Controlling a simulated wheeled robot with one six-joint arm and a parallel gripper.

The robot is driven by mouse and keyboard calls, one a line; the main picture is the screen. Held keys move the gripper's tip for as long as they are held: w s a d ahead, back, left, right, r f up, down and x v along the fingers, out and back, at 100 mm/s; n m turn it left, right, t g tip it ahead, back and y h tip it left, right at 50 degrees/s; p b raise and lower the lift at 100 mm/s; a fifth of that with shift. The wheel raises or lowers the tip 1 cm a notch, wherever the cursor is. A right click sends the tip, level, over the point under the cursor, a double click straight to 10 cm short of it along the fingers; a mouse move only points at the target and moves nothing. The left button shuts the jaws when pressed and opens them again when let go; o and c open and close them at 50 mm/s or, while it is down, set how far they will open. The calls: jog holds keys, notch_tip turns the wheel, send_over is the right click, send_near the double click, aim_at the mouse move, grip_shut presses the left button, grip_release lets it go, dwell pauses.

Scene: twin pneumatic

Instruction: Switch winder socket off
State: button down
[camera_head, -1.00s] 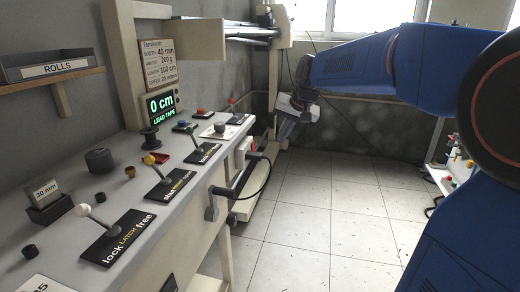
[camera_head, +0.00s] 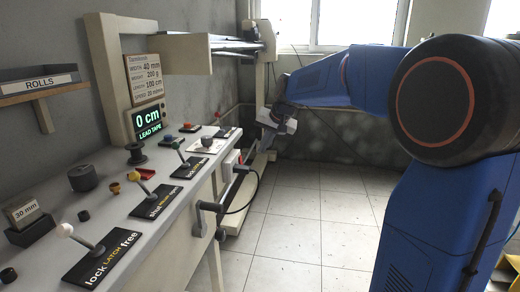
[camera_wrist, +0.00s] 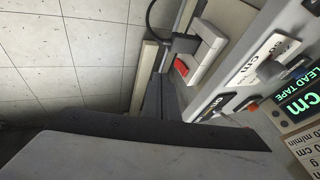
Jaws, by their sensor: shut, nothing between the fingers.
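A white socket box with a red switch (camera_wrist: 181,67) is on the side of the bench in the wrist view. In the head view the white box (camera_head: 232,161) shows small on the bench's right side, above a dark cable. Whether the switch is on or off cannot be told. My gripper (camera_head: 268,138) is shut and empty, at the far end of the bench, beyond and to the right of the box. It is apart from the switch. A grey part of my gripper fills the bottom of the wrist view.
The bench carries levers, among them a white-knobbed lever (camera_head: 64,230) and a yellow-knobbed lever (camera_head: 134,177). A green display (camera_head: 149,121) reads 0 cm. A crank handle (camera_head: 207,207) sticks out from the bench front. The tiled floor (camera_head: 300,215) to the right is clear.

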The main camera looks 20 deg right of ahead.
aim_at(241, 161)
jog(key=w+a+f, duration=0.4)
jog(key=w+f, duration=0.1)
jog(key=f, duration=0.3)
jog(key=shift+w+a, duration=0.35)
jog(key=shift+f, duration=0.1)
jog(key=shift+w+a+f, duration=0.15)
jog(key=shift+a+f, duration=0.05)
jog(key=shift+f, duration=0.1)
jog(key=shift+r, duration=0.1)
jog(key=shift+r, duration=0.7)
